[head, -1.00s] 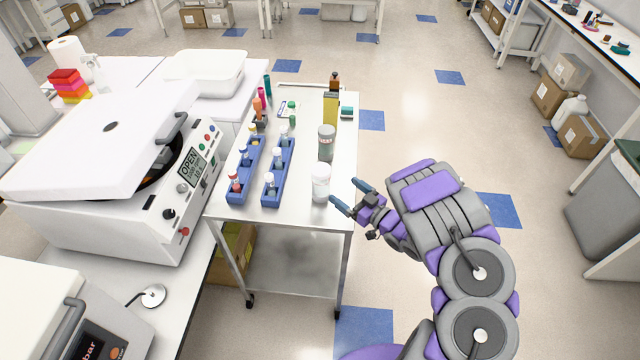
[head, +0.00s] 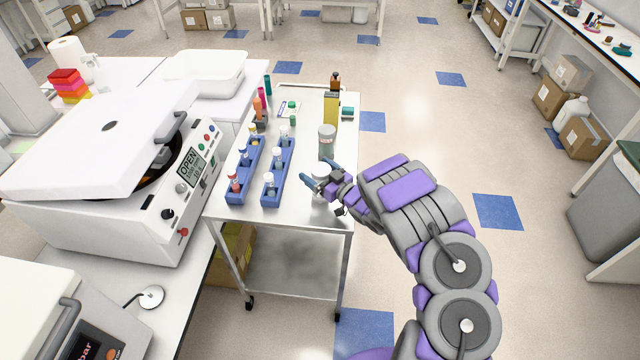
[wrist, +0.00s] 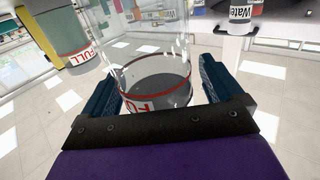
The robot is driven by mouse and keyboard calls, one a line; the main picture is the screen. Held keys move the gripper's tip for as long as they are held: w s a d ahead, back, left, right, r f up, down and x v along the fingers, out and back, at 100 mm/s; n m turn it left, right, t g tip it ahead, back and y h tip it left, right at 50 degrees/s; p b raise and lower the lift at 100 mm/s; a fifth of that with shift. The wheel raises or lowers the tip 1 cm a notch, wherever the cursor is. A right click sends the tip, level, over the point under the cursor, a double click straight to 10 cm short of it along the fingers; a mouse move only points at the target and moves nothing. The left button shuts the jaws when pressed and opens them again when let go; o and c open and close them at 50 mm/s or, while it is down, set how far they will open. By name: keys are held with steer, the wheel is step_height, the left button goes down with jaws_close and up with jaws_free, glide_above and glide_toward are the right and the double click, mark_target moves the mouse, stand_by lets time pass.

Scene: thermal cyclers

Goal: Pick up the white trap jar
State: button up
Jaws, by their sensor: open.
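The white trap jar (head: 319,198) stands upright at the near right corner of the metal cart, mostly hidden by my gripper (head: 320,174). In the wrist view the jar is clear-walled (wrist: 158,80), with a red-edged label band and a dark grey disc at its end. It lies between the two open blue fingers of my gripper (wrist: 157,88). A small gap seems to show beside each finger; I cannot tell if either touches the jar.
A similar jar with grey contents (head: 327,141) stands just behind. Blue tube racks (head: 273,187) are to the left. A yellow container (head: 330,108) and a brown bottle (head: 335,82) stand farther back. An open centrifuge (head: 120,215) is at left. The cart's right edge (head: 352,190) is close.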

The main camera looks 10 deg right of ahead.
steer(key=shift+w+a, duration=0.15)
steer(key=shift+w, duration=0.3)
steer(key=shift+r, duration=0.1)
steer(key=shift+c, duration=0.3)
steer(key=c, duration=1.1)
